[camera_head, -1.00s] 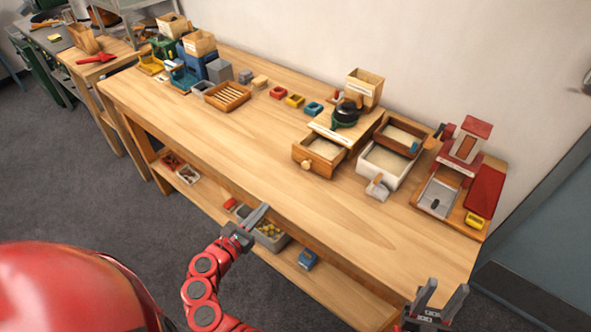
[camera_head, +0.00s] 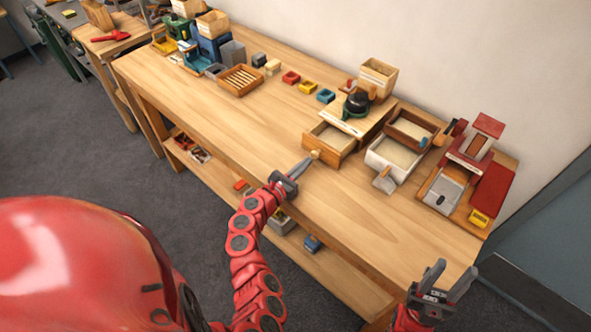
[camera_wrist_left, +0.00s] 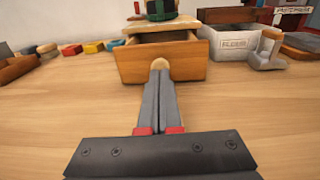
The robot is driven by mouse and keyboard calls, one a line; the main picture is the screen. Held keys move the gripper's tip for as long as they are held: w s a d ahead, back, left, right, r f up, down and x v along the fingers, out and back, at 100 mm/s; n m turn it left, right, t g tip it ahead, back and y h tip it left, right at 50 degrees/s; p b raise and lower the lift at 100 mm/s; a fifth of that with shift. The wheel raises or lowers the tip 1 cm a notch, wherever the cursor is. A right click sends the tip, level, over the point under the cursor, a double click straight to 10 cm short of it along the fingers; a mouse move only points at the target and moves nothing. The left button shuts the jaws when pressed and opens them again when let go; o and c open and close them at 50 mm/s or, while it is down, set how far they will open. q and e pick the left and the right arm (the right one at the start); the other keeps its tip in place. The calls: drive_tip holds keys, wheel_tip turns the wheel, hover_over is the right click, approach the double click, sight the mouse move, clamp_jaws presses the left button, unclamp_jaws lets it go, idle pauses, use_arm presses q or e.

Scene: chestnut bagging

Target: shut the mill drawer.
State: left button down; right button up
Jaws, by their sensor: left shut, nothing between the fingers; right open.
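The wooden mill (camera_head: 357,113) has a green and black grinder body and a hopper on top. Its drawer (camera_head: 338,147) is pulled open toward the table's front edge, with pale contents inside. In the left wrist view the drawer front (camera_wrist_left: 190,62) faces me, with its round knob (camera_wrist_left: 160,64) at the fingertips. My left gripper (camera_head: 308,162) is shut and empty, its tips at the knob; I cannot tell whether they touch. My right gripper (camera_head: 441,278) is open and empty at the table's front right edge.
A white box (camera_head: 388,166) with a scoop (camera_head: 384,181) stands right of the mill. Small coloured trays (camera_head: 308,87) lie left of the mill. The middle of the table is clear.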

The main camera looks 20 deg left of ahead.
sight(330, 141)
use_arm(q)
drive_tip(key=shift+w+d+f, duration=0.1)
drive_tip(key=shift+w+d, duration=0.1)
drive_tip(key=shift+w, duration=0.4)
drive_tip(key=shift+w, duration=0.1)
drive_tip(key=b+x, duration=0.2)
drive_tip(key=x, duration=0.3)
drive_tip(key=b+x, duration=0.2)
drive_tip(key=x, duration=0.3)
drive_tip(key=shift+d, duration=0.25)
drive_tip(key=shift+w+d+b, duration=0.1)
drive_tip(key=shift+w+b, duration=0.15)
drive_tip(key=shift+b, duration=0.05)
drive_tip(key=shift+r, duration=0.5)
